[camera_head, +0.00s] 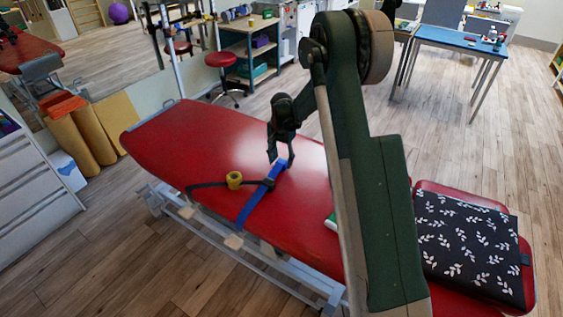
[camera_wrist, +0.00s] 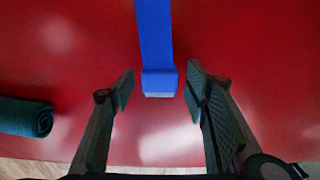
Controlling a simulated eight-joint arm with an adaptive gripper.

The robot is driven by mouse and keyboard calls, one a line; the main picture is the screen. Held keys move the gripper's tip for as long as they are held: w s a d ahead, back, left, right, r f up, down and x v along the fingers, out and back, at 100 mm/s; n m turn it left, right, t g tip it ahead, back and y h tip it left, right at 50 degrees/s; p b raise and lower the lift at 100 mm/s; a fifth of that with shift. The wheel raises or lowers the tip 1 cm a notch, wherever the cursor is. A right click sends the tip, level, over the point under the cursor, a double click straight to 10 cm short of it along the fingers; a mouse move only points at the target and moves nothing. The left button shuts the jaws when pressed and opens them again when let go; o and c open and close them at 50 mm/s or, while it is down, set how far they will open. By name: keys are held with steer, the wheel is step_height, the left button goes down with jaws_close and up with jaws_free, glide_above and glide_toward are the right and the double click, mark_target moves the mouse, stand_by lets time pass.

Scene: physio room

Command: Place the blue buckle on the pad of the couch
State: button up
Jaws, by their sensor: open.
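The red padded couch (camera_head: 180,130) stands in the middle of the head view; its pad fills the wrist view (camera_wrist: 60,75). A blue strap (camera_head: 250,205) lies across the pad and reaches over its near edge. Its far end, a blue block that looks like the buckle (camera_head: 279,168), is under my gripper (camera_head: 281,159). In the wrist view the blue buckle (camera_wrist: 160,80) lies between the fingers of my open gripper (camera_wrist: 159,88), with gaps on both sides. It appears to rest on the pad. No contact with the fingers shows.
A yellow roll (camera_head: 234,180) stands on the pad beside a black strap (camera_head: 207,184). A dark green roll (camera_wrist: 25,117) lies at the left in the wrist view. A black leaf-patterned cushion (camera_head: 470,245) lies on the couch's right part. The pad's far left is clear.

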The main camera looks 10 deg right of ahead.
mark_target(282, 161)
step_height(282, 161, up, 11)
steer(key=p, duration=0.1)
steer(key=shift+r+p, duration=0.15)
steer(key=shift+p, duration=0.2)
stand_by(0.6)
steer(key=s+r+n+t, duration=0.3)
steer(key=s+r+n, duration=0.1)
steer(key=s+r, duration=1.9)
steer(key=s+f+n+t, duration=0.1)
steer(key=s+n+t, duration=0.3)
steer(key=s, duration=2.3)
steer(key=shift+s+a+n, duration=0.3)
steer(key=shift+s+n, duration=0.1)
steer(key=shift+n, duration=0.1)
